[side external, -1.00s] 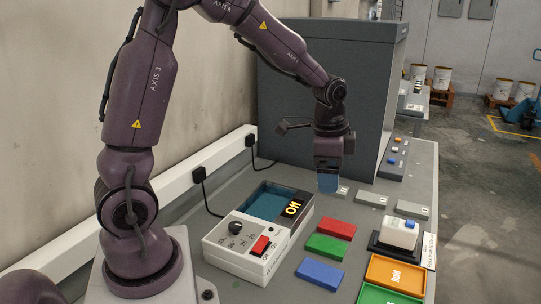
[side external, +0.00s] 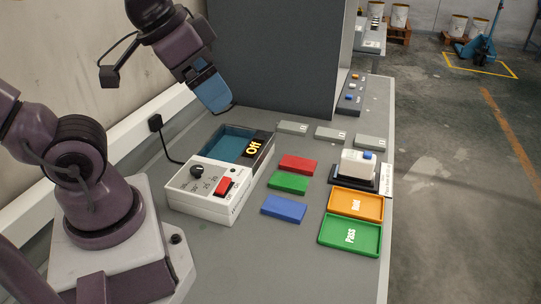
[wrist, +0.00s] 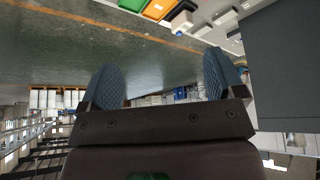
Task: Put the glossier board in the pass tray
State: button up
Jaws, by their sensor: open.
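I cannot tell from here which is glossier. The green pass tray (side external: 350,236), marked "Pass", lies empty at the front right; part of it shows at the top of the wrist view (wrist: 133,4). My gripper (side external: 214,90) is raised above the back of the bench, left of the boards and well clear of them. In the wrist view its two blue fingers (wrist: 163,70) are apart with nothing between them.
An orange "Hold" tray (side external: 356,204) adjoins the pass tray. Behind it a white instrument (side external: 357,165) stands on a black base. A white control box (side external: 213,190) with a red switch and an "Off" display sits left of the boards. A large grey cabinet (side external: 285,60) stands behind.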

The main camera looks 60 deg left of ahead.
jog(key=m+g, duration=0.6)
jog(key=m, duration=0.3)
send_over(289, 181)
notch_tip(289, 181, down, 22)
jog(key=f, duration=0.7)
jog(key=shift+s+a+f, duration=0.15)
jog(key=shift+s+f, duration=0.1)
jog(key=shift+w+f, duration=0.15)
jog(key=shift+f, duration=1.2)
jog(key=shift+w+f, duration=0.1)
jog(key=shift+f, duration=1.25)
jog(key=c, duration=1.1)
